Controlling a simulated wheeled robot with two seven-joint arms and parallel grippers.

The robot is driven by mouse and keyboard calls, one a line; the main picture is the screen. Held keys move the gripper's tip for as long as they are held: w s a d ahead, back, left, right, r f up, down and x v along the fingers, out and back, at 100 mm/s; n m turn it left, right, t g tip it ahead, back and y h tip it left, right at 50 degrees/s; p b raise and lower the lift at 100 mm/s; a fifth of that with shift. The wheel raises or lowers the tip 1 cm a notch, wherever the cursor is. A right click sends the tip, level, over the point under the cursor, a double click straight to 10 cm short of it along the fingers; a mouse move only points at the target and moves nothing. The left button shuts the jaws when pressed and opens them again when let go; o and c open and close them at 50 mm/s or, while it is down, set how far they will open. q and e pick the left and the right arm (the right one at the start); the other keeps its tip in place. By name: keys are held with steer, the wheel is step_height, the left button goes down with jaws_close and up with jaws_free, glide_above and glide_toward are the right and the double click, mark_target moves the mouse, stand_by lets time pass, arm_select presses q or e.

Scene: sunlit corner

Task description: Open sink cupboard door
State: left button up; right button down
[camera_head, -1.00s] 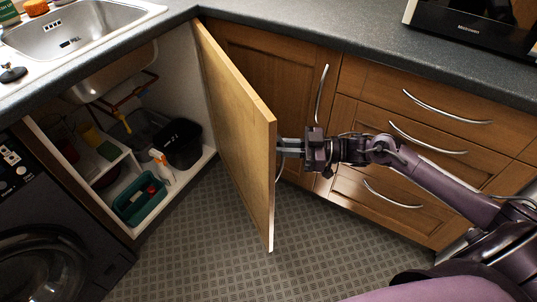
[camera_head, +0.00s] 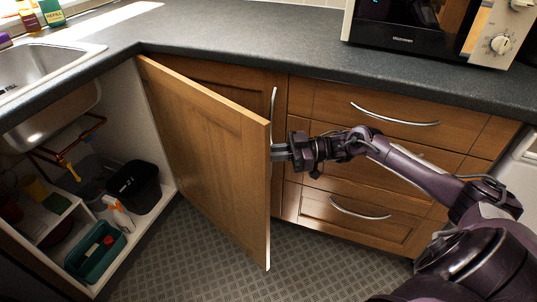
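The sink cupboard door (camera_head: 205,150) stands wide open, swung out from its hinge side at the corner beneath the worktop. Its inner face is toward me, and its handle side is turned away and mostly hidden. My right gripper (camera_head: 279,152) reaches in from the right to just behind the door's free edge, on the outer-face side. Its fingertips are partly hidden by that edge, so I cannot tell whether they close on the handle. The cupboard interior (camera_head: 150,130) is exposed at the left. My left gripper is not in view.
Inside the cupboard are a black bin (camera_head: 140,187), a spray bottle (camera_head: 119,213) and a green caddy (camera_head: 95,256). Closed drawers (camera_head: 365,150) stand behind my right arm. A microwave (camera_head: 405,30) sits on the worktop (camera_head: 240,40). The floor (camera_head: 215,270) below the door looks clear.

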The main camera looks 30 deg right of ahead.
steer(key=c, duration=1.8)
jaws_free()
steer(key=shift+o, duration=0.2)
steer(key=v, duration=0.7)
steer(key=shift+d, duration=0.4)
steer(key=shift+s, duration=0.1)
steer(key=shift+s+f, duration=0.1)
